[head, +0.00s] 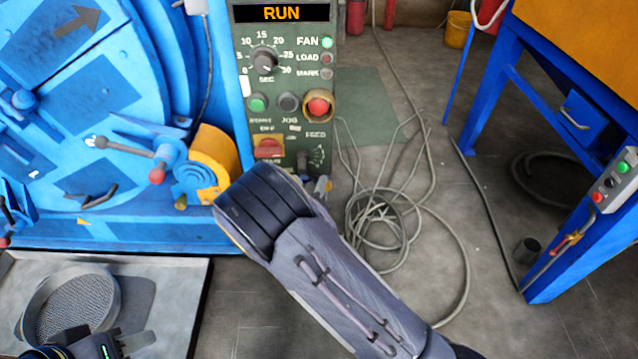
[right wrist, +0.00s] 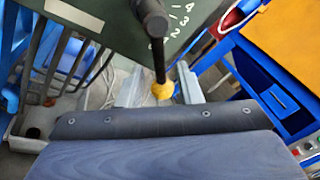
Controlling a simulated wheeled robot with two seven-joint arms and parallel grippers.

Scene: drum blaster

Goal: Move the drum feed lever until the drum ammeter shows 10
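The green control panel (head: 285,120) has a lit display (head: 282,13) reading RUN. No ammeter reading shows. The feed lever is partly hidden in the head view; in the right wrist view it is a black rod (right wrist: 158,50) with a yellow knob (right wrist: 162,91), beside a numbered scale (right wrist: 175,22). My right gripper (right wrist: 162,88) has its grey fingers on either side of the yellow knob; whether they press on it is unclear. My right forearm hides most of this gripper in the head view. My left gripper (head: 135,343) is at the bottom left, over the tray, apart from the panel.
The blue drum machine (head: 90,150) stands left of the panel, with a red-tipped handle (head: 157,175). A grey tray (head: 180,300) holds a round sieve (head: 70,300). Coiled cable (head: 385,215) lies on the floor. A blue-legged cabinet (head: 500,90) stands at right.

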